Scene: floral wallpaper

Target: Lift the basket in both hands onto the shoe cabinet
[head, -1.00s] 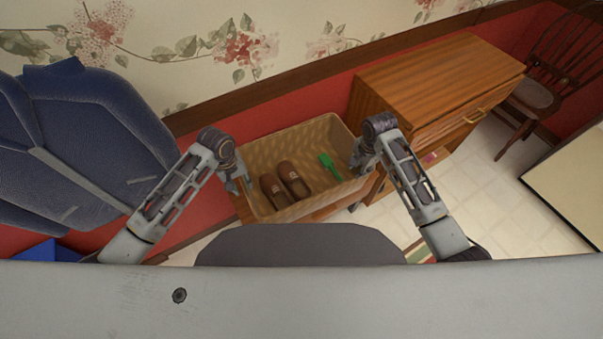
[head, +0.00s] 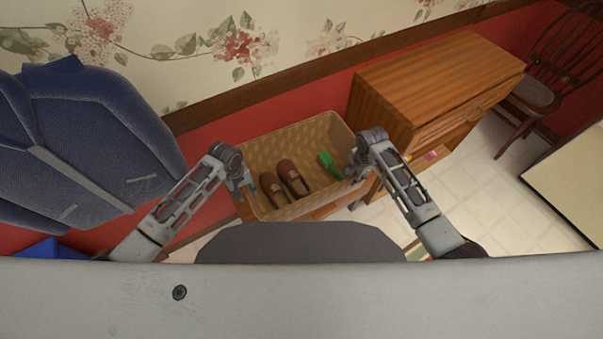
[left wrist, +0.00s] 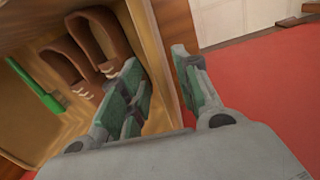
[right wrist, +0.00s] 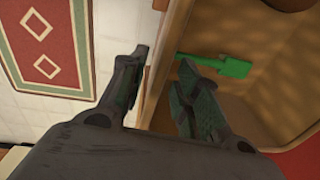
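The tan woven basket (head: 290,140) stands on a low wooden piece of furniture (head: 322,208). Inside lie a pair of brown slippers (head: 284,184) and a green brush (head: 329,164). The wooden shoe cabinet (head: 440,75) stands to the right, its top bare. My left gripper (head: 246,188) is at the basket's left side; in the left wrist view its fingers (left wrist: 160,88) are apart, with the wall between them. My right gripper (head: 356,168) is at the right side; in the right wrist view its fingers (right wrist: 160,72) are apart astride the wall. Contact with the wall is unclear.
A blue jacket (head: 85,140) hangs at the left, close to my left arm. A dark wooden chair (head: 535,92) stands beyond the cabinet. A pale flat-topped piece (head: 575,185) is at the right edge.

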